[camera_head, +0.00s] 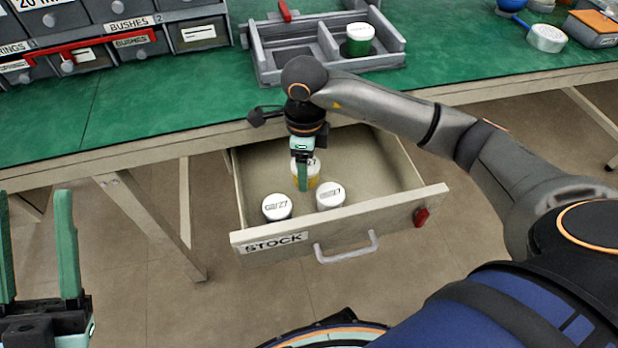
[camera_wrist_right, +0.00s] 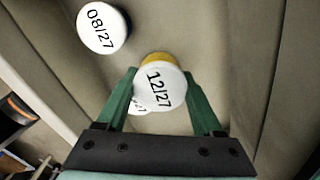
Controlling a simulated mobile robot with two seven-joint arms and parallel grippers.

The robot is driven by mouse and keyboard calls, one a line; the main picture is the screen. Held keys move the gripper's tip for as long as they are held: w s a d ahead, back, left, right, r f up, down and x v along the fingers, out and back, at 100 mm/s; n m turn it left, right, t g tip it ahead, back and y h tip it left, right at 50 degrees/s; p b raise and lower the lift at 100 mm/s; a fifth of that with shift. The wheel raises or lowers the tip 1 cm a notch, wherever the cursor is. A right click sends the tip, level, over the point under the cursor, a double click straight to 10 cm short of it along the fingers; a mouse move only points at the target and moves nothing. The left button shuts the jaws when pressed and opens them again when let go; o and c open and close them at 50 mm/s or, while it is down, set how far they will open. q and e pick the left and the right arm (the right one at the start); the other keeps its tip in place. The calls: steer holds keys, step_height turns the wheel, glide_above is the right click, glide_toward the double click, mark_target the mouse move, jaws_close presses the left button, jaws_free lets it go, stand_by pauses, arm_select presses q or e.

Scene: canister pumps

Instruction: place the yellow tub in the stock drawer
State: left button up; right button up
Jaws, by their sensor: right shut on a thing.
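The yellow tub (camera_head: 314,181) has a white lid and is inside the open stock drawer (camera_head: 392,212), toward its back. In the right wrist view the yellow tub (camera_wrist_right: 165,82) shows 12/27 on its lid. My right gripper (camera_head: 303,178) reaches down into the drawer and is shut on the yellow tub, with a green finger on either side (camera_wrist_right: 168,85). I cannot tell whether the tub touches the drawer floor. My left gripper (camera_head: 37,200) is open and empty at the lower left, away from the drawer.
Two white-lidded tubs, one at front left (camera_head: 277,207) and one at front right (camera_head: 330,195), stand in the drawer. A grey tray (camera_head: 290,62) with a green tub (camera_head: 360,40) sits on the green bench (camera_head: 150,100). The drawer's right side has free floor.

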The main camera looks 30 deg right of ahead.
steer(key=shift+w+d+f, duration=0.2)
steer(key=shift+d+f, duration=0.15)
steer(key=shift+f, duration=0.15)
arm_select(q)
steer(key=shift+s+d+f+m+h+b, duration=0.1)
steer(key=shift+s+f+m+h+b, duration=0.1)
steer(key=shift+s+m+h+b, duration=0.4)
arm_select(e)
steer(key=shift+w+d+f, duration=0.1)
steer(key=shift+f, duration=0.8)
steer(key=shift+w+d+f, duration=0.1)
steer(key=shift+f, duration=0.75)
arm_select(q)
steer(key=shift+w+f, duration=0.1)
steer(key=shift+w, duration=0.05)
arm_select(e)
steer(key=shift+f, duration=0.1)
steer(key=o, duration=1.2)
steer(key=shift+f, duration=0.1)
